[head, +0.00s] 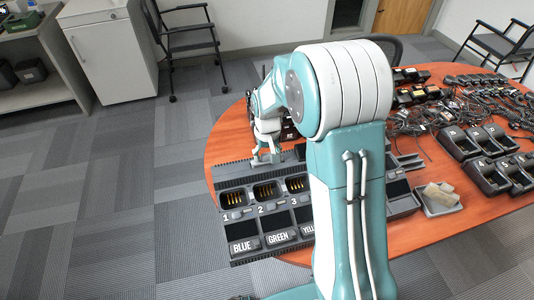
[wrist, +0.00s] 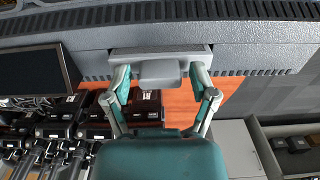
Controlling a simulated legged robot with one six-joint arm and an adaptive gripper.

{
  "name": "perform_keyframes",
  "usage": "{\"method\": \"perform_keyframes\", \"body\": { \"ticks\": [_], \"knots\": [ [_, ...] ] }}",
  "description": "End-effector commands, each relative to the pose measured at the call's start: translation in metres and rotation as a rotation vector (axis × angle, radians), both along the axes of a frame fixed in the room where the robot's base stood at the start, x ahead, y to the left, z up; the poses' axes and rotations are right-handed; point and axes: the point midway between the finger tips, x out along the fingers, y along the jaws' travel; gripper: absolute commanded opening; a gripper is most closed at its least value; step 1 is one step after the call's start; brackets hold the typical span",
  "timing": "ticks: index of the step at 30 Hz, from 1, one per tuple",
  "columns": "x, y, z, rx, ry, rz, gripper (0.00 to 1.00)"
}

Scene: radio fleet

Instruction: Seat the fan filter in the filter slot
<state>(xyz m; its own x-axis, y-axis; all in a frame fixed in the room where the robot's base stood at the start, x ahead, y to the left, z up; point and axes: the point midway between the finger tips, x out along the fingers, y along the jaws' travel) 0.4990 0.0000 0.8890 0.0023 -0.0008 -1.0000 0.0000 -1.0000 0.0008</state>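The fan filter, as I take it, is a light grey bar with a block-shaped tab (wrist: 160,72), at the top middle of the wrist view. It lies against the grey side wall of the charger (wrist: 260,38). My gripper (wrist: 160,76) has one finger on each side of the tab. Whether the fingers press on it I cannot tell. In the head view my gripper (head: 266,157) is at the far edge of the multi-bay charger (head: 233,172), and the filter is too small to make out. The filter slot itself is hidden, so how deep the filter sits does not show.
The charger has numbered bays and BLUE and GREEN labels (head: 278,238). It stands at the left edge of the orange table (head: 225,135). More chargers (head: 486,178), tangled cables (head: 425,120) and a small tray (head: 440,208) lie to the right. Floor left of the table is clear.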

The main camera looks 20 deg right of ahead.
Motion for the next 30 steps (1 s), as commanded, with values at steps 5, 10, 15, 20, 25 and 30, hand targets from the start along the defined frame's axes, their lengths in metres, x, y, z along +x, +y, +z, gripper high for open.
{"method": "perform_keyframes", "body": {
  "ticks": [5,10,15,20,25,30],
  "knots": [
    [0.0,0.0,0.0,0.0,0.0,0.0,0.9],
    [0.0,0.0,0.0,0.0,0.0,0.0,0.9],
    [0.001,0.0,0.011,0.0,-0.004,0.0,0.9],
    [0.001,0.0,0.041,0.0,-0.006,0.0,0.9],
    [0.002,0.001,0.077,-0.001,-0.005,0.0,0.9],
    [0.002,0.001,0.105,-0.001,-0.003,0.0,0.9]
  ]
}}
